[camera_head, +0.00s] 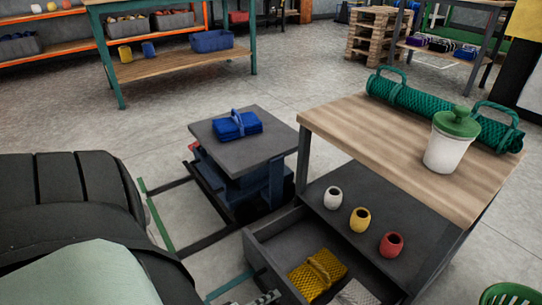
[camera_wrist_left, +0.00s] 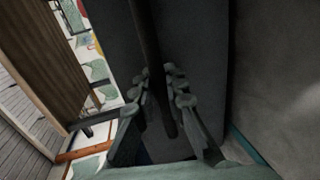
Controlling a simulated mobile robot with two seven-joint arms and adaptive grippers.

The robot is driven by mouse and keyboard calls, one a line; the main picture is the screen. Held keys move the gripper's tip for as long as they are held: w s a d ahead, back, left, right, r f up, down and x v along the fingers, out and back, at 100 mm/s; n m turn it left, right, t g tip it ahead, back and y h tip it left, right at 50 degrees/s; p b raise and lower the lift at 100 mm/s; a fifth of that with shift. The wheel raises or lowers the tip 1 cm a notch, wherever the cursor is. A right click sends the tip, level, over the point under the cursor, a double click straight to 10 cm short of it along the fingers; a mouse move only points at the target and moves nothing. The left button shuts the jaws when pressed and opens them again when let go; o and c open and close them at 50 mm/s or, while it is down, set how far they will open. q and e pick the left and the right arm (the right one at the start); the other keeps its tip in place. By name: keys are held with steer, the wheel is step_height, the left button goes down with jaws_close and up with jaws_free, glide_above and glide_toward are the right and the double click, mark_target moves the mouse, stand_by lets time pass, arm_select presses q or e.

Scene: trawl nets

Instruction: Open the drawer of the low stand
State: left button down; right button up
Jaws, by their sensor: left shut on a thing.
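The low stand (camera_head: 345,195) has a dark grey top and stands at the lower right of the head view. Its drawer (camera_head: 262,235) is out of the stand and open at the top. A yellow net bundle (camera_head: 310,280) and a pale grey bundle (camera_head: 357,293), cut by the frame, lie inside. My left gripper (camera_head: 266,298) shows only partly at the bottom edge, by the drawer front. In the left wrist view, its fingers (camera_wrist_left: 162,88) are closed around the dark bar handle (camera_wrist_left: 146,35) along the drawer front (camera_wrist_left: 200,50). My right gripper is out of view.
White (camera_head: 333,198), yellow (camera_head: 360,220) and red (camera_head: 391,245) small pots stand on the stand's top. A wooden tabletop (camera_head: 390,140) behind holds a green net roll and a lidded jar (camera_head: 448,145). A trolley (camera_head: 245,155) with a blue bundle stands close left of the drawer.

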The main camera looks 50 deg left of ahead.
arm_select(q)
steer(key=c, duration=1.6)
jaws_free()
steer(key=shift+o, duration=0.2)
steer(key=v, duration=1.2)
steer(key=shift+a, duration=0.1)
